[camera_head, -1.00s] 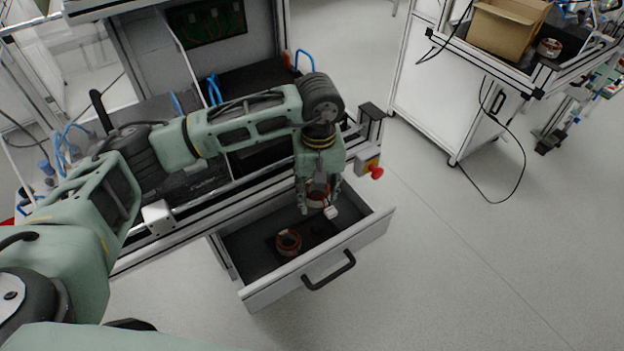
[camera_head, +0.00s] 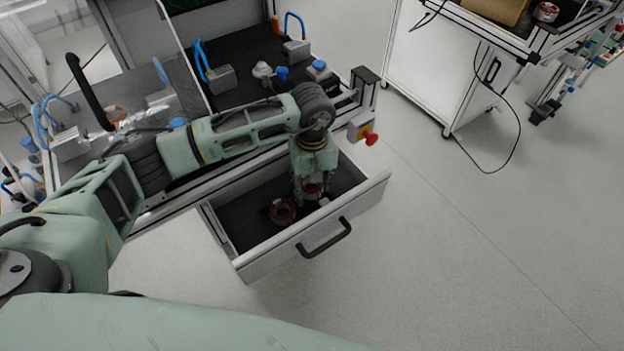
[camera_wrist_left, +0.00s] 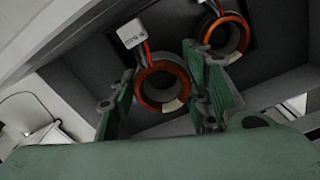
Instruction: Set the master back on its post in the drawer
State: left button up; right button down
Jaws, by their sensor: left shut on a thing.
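The drawer (camera_head: 262,266) is pulled open below the bench. My left gripper (camera_head: 311,189) points down into its right half, shut on a copper-and-dark ring, the master (camera_head: 313,188). In the left wrist view the master (camera_wrist_left: 143,94) sits between the two green fingers of the gripper (camera_wrist_left: 160,85), with a white connector (camera_wrist_left: 131,33) on red and dark wires beside it. A second similar ring (camera_head: 282,211) stands in the drawer to the left, and it also shows in the wrist view (camera_wrist_left: 240,22). I cannot make out the post under the master, or whether it touches. My right gripper is out of view.
The drawer front has a black handle (camera_head: 325,240). A red emergency button (camera_head: 370,138) sits on the bench's right corner above the drawer. The bench top (camera_head: 245,105) holds several fixtures. A white cabinet (camera_head: 430,75) stands to the right, with free floor between.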

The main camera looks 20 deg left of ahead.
pick_arm(q)
jog(key=shift+f, duration=0.6)
jog(key=shift+f+b, duration=0.1)
jog(key=shift+b, duration=0.2)
jog(key=shift+f+b, duration=0.75)
jog(key=o, duration=1.3)
jog(key=shift+r, duration=0.1)
jog(key=shift+r+p, duration=1.2)
jog(key=shift+r, duration=1.2)
